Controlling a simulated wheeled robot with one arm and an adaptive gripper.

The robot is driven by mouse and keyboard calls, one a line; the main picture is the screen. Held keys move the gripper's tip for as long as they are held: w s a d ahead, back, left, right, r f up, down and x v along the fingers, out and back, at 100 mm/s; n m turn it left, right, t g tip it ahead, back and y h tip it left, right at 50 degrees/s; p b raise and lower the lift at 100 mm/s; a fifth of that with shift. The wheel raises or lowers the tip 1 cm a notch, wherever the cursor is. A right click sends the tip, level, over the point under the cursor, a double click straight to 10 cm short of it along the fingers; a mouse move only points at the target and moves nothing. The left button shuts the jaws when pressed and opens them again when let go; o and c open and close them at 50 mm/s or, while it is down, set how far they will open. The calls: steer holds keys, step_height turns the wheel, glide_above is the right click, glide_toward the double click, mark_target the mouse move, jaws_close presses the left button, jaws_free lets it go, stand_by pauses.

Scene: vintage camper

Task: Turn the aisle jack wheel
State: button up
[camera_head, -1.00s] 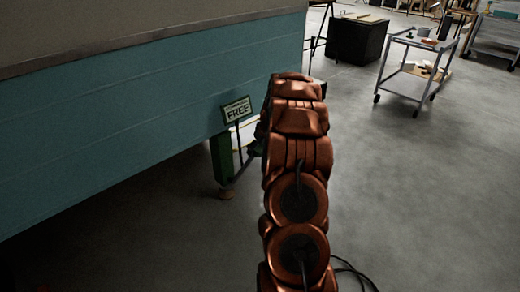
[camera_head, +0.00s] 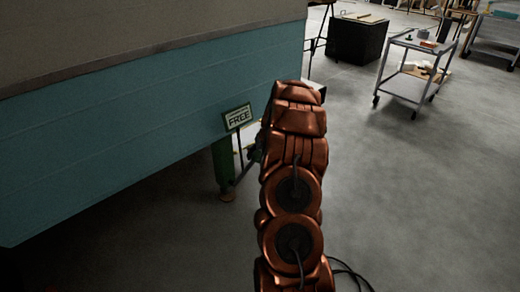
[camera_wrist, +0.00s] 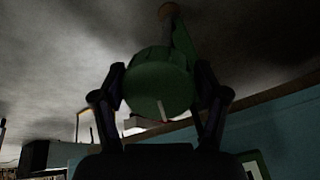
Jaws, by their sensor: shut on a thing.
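The green jack (camera_head: 223,160) stands under the lower edge of the teal camper wall, with a round brown foot (camera_head: 227,197) on the floor. In the wrist view a round green wheel (camera_wrist: 158,78), with a pale mark low on its face, sits between the two dark fingers of my gripper (camera_wrist: 160,88). The fingers are closed on its left and right sides. A green post rises behind the wheel to a brown disc (camera_wrist: 168,11). In the head view my copper arm hides my gripper and the wheel.
A small sign reading FREE (camera_head: 238,117) stands by the jack. The teal camper wall (camera_head: 130,120) fills the left. A dark cabinet (camera_head: 357,40) and a grey cart (camera_head: 412,68) stand at the back right. The right floor is clear; a black cable lies near my arm.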

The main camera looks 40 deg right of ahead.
steer(key=m+p, duration=0.3)
steer(key=shift+r+y+p, duration=0.25)
steer(key=shift+y+p, duration=0.05)
steer(key=shift+p, duration=0.1)
steer(key=shift+f+m+p, duration=0.1)
steer(key=shift+m+p, duration=0.4)
steer(key=shift+m, duration=0.3)
steer(key=shift+f, duration=0.1)
steer(key=o, duration=1.2)
steer(key=shift+w, duration=0.1)
steer(key=shift+c, duration=0.2)
steer(key=v, duration=1.2)
